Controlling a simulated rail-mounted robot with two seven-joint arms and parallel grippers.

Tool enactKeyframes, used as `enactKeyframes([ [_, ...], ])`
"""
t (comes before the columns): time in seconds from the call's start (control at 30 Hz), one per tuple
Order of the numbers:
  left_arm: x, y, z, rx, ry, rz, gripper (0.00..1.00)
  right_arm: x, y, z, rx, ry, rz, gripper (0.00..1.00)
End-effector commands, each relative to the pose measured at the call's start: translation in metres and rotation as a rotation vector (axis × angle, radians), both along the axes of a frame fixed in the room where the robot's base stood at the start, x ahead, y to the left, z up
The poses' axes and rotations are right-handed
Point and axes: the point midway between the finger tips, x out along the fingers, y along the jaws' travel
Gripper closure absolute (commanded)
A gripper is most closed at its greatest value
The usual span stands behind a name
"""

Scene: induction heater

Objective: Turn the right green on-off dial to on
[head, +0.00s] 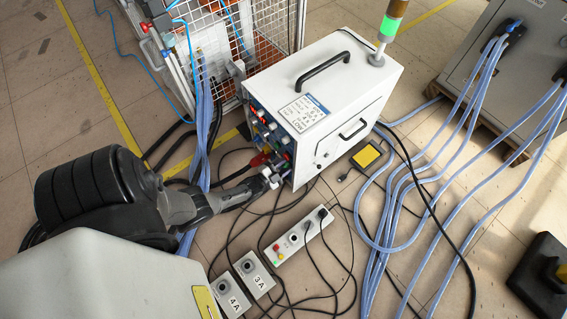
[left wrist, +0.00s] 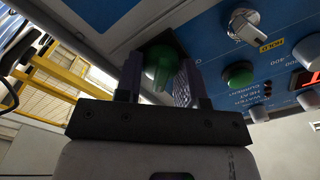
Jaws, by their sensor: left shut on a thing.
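The heater is a white box (head: 335,85) with a blue control panel (head: 268,132) on its left-facing side. My left gripper (head: 272,180) is at the lower right end of that panel. In the left wrist view, a green dial (left wrist: 161,60) sits between the two fingers of my left gripper (left wrist: 158,80), which is shut on it. The dial's grip ridge runs roughly along the fingers. A second green round control (left wrist: 238,74) is to the right on the blue panel (left wrist: 208,60), apart from the gripper. My right gripper is not in view.
A silver knob (left wrist: 243,26) and a red display (left wrist: 307,78) are near the dial. Cables and a socket strip (head: 300,235) lie on the floor below. A wire cage (head: 255,35) stands behind left. Blue hoses (head: 385,225) run along the right.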

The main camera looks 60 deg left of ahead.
Motion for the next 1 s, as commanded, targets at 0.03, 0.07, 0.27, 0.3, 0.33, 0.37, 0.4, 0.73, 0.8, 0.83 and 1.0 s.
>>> enactKeyframes([
  [0.03,0.000,0.000,0.000,0.003,0.002,0.000,0.88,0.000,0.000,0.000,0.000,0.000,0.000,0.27],
  [0.07,0.000,0.000,0.000,0.004,0.002,0.000,0.88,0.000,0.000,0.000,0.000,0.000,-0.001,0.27],
  [0.27,0.000,0.000,0.000,0.004,0.001,-0.001,0.88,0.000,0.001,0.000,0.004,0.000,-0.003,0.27],
  [0.3,0.000,0.000,0.000,0.004,0.001,-0.001,0.88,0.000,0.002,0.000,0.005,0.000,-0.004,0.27],
  [0.33,0.000,0.000,0.000,0.004,0.001,-0.001,0.88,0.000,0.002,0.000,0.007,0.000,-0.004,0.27],
  [0.37,0.000,0.000,0.000,0.004,0.001,-0.001,0.88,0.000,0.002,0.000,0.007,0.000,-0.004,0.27],
  [0.4,0.000,0.000,0.000,0.004,0.001,-0.001,0.60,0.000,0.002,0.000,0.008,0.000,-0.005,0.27],
  [0.73,0.000,0.000,0.000,0.003,0.001,0.000,0.41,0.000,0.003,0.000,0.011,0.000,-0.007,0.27],
  [0.8,0.000,0.000,0.000,0.003,0.001,0.000,0.41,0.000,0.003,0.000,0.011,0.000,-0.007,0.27],
  [0.83,-0.001,0.000,0.000,0.003,0.001,0.000,0.41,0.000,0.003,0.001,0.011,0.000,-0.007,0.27],
  [1.0,-0.012,-0.002,0.001,0.002,0.002,-0.001,0.41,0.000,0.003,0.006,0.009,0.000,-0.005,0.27],
])
